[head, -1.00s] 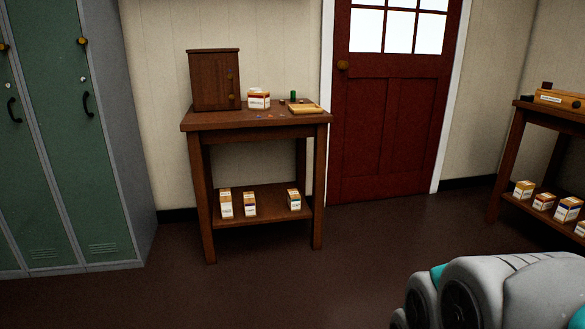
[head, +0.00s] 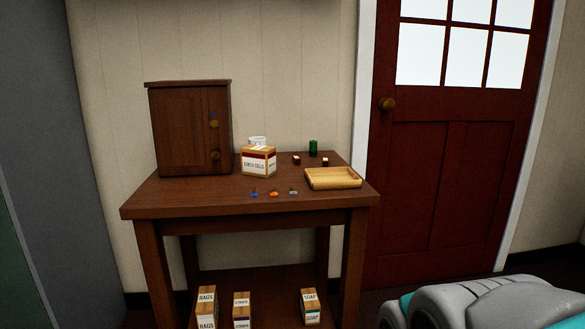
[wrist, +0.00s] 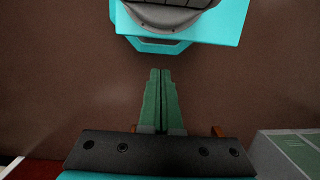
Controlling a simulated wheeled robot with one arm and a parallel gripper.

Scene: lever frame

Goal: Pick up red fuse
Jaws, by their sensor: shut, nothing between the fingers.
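I cannot clearly pick out a red fuse. Two small dark reddish pieces with pale tops, a left one (head: 296,160) and a right one (head: 325,162), stand towards the back right of the wooden table (head: 165,197) in the head view. They are too small to name surely. A green cylinder (head: 313,148) stands upright between and behind them. My gripper (wrist: 160,72) shows in the wrist view, its green fingers together and empty above the brown floor. It is away from the table items.
A light wooden tray (head: 333,178) lies at the table's right. A labelled box (head: 258,162) and a wooden cabinet (head: 190,130) stand to the left. Small blue (head: 253,194), orange (head: 274,194) and grey (head: 293,192) pieces lie near the front. Boxes stand on the lower shelf.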

